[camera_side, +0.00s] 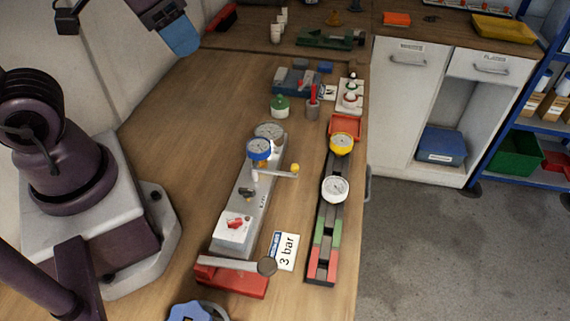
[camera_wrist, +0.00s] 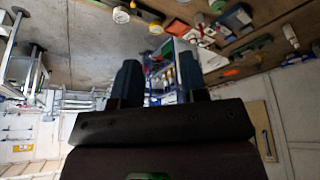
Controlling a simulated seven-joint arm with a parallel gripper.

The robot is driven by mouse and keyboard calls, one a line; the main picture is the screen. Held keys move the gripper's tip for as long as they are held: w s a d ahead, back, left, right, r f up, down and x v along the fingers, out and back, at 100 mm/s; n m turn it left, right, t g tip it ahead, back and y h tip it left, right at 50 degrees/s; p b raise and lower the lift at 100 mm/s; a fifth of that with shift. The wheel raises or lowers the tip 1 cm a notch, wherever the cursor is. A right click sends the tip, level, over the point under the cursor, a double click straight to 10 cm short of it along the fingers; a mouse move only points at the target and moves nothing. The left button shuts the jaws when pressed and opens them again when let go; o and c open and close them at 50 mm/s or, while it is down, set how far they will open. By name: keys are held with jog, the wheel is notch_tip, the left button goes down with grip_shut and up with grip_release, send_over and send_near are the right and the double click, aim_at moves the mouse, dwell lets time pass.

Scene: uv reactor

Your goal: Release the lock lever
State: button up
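A grey lever with a dark round knob (camera_side: 267,266) lies across a red base (camera_side: 232,281) at the near end of the grey gauge bench (camera_side: 259,199). A second, thin lever with a yellow knob (camera_side: 294,168) sticks out to the right from the middle of that bench. I cannot tell which of the two is the lock lever. My gripper (camera_side: 182,36) is high at the upper left, well apart from both levers. In the wrist view its two dark blue fingers (camera_wrist: 159,62) stand apart with nothing between them.
A dark rail (camera_side: 313,272) with a yellow gauge (camera_side: 341,144) and a white gauge (camera_side: 335,188) stands to the right. A "3 bar" card (camera_side: 285,251) lies between. A green-topped bottle (camera_side: 280,107) and red-handled tool (camera_side: 313,103) stand behind. The wooden table is clear left of the bench.

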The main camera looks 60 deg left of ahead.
aim_at(295, 165)
jog(key=w+d+f+m+g, duration=0.4)
jog(key=w+d+f, duration=0.4)
jog(key=w+f, duration=0.6)
jog(key=f, duration=1.2)
jog(key=shift+s+d+f, duration=0.1)
jog(key=shift+s+f, duration=0.05)
jog(key=shift+s, duration=0.05)
grip_shut()
